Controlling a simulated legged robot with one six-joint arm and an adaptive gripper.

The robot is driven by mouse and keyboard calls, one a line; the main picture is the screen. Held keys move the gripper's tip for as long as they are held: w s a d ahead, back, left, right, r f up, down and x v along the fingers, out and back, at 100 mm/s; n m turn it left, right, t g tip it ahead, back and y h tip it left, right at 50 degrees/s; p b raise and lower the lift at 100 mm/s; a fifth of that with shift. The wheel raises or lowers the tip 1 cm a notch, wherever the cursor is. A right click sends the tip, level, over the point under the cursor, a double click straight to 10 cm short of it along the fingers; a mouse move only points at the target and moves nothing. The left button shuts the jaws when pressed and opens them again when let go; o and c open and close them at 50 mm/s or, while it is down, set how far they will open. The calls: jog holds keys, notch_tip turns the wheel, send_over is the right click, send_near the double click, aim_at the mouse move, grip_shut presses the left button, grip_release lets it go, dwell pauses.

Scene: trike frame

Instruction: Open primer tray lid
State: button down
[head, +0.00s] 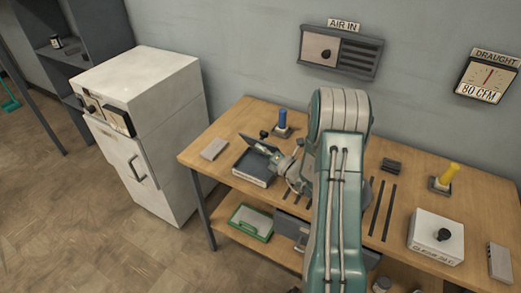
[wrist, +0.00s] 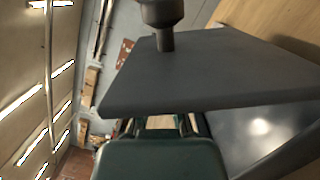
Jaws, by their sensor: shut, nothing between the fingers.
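The primer tray (head: 251,176) is a dark, shallow box with a pale label on its front, on the left part of the workbench. Its dark lid (head: 262,145) stands raised and tilted, with a black knob (head: 263,134) on it. In the wrist view the lid (wrist: 215,75) is a large grey panel with its knob (wrist: 165,20) at the top, and the shiny tray interior (wrist: 265,130) shows at right. My gripper (head: 274,158) is shut and empty, close by the lid's edge. In the wrist view its fingers (wrist: 160,123) are partly hidden; contact with the lid is unclear.
A blue-handled tool (head: 282,120) stands behind the tray, and a grey block (head: 214,149) lies left of it. A white cabinet (head: 150,120) stands left of the workbench (head: 225,125). A white box (head: 436,234) and yellow-handled tool (head: 447,176) are at right.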

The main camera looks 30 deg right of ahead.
aim_at(268, 134)
jog(key=shift+d+r, duration=0.1)
jog(key=shift+w+d+r+m+h, duration=0.2)
jog(key=shift+w+d+r+m, duration=0.15)
jog(key=shift+m, duration=0.35)
jog(key=shift+w+d+r+m+h, duration=0.25)
jog(key=shift+d+m, duration=0.1)
jog(key=shift+m, duration=0.35)
jog(key=shift+w+d+r+m+g, duration=0.2)
jog(key=shift+d+m, duration=0.15)
jog(key=shift+m, duration=0.15)
jog(key=shift+w+d+r+m+g, duration=0.1)
jog(key=shift+w+d+m, duration=0.15)
jog(key=shift+m, duration=0.25)
jog(key=shift+d, duration=0.25)
jog(key=shift+w+d+r, duration=0.1)
jog(key=shift+w+d, duration=0.2)
jog(key=shift+d, duration=0.05)
